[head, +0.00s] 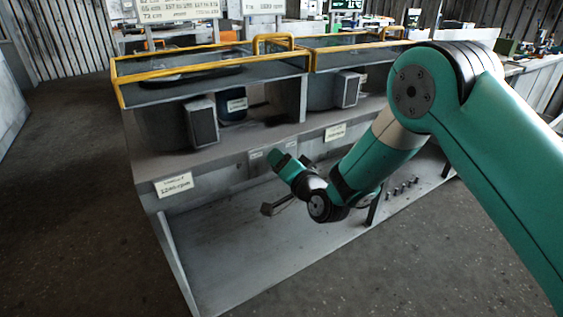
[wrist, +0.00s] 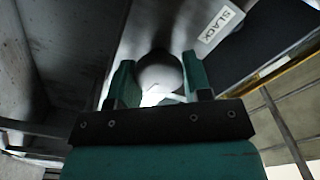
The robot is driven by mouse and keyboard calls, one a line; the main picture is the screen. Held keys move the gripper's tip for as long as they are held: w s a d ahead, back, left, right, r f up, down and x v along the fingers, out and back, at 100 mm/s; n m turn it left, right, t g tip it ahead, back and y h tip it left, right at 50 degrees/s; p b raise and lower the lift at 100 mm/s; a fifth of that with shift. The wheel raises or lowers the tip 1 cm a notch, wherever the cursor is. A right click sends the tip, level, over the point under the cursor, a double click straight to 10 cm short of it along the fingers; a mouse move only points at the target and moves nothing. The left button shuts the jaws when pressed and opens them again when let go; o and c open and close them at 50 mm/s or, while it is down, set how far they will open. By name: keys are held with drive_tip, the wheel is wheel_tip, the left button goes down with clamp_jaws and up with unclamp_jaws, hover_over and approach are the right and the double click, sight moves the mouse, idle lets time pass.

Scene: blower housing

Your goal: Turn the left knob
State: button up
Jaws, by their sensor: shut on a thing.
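In the wrist view, a round grey knob (wrist: 160,70) sits between the two green fingers of my gripper (wrist: 160,84). The fingers are shut on it, one on each side. A white label reading SLACK (wrist: 220,24) is beside the knob. In the head view, the green end of my arm is at the front panel (head: 262,168) of the bench, below its top. The knob and fingertips cannot be made out there. I cannot see a second knob to compare with this one.
Two blower housings with yellow-edged tops (head: 210,72) stand on the grey bench (head: 220,148). White labels, such as the front-left one (head: 174,185), are along its front edge. Several small metal pieces (head: 403,187) are on the lower shelf (head: 240,250). The floor in front is clear.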

drive_tip(key=o, duration=0.9)
drive_tip(key=b+v, duration=1.6)
drive_tip(key=v, duration=0.1)
drive_tip(key=shift+s+d+b, duration=0.15)
drive_tip(key=shift+d+b, duration=0.05)
drive_tip(key=shift+b, duration=0.1)
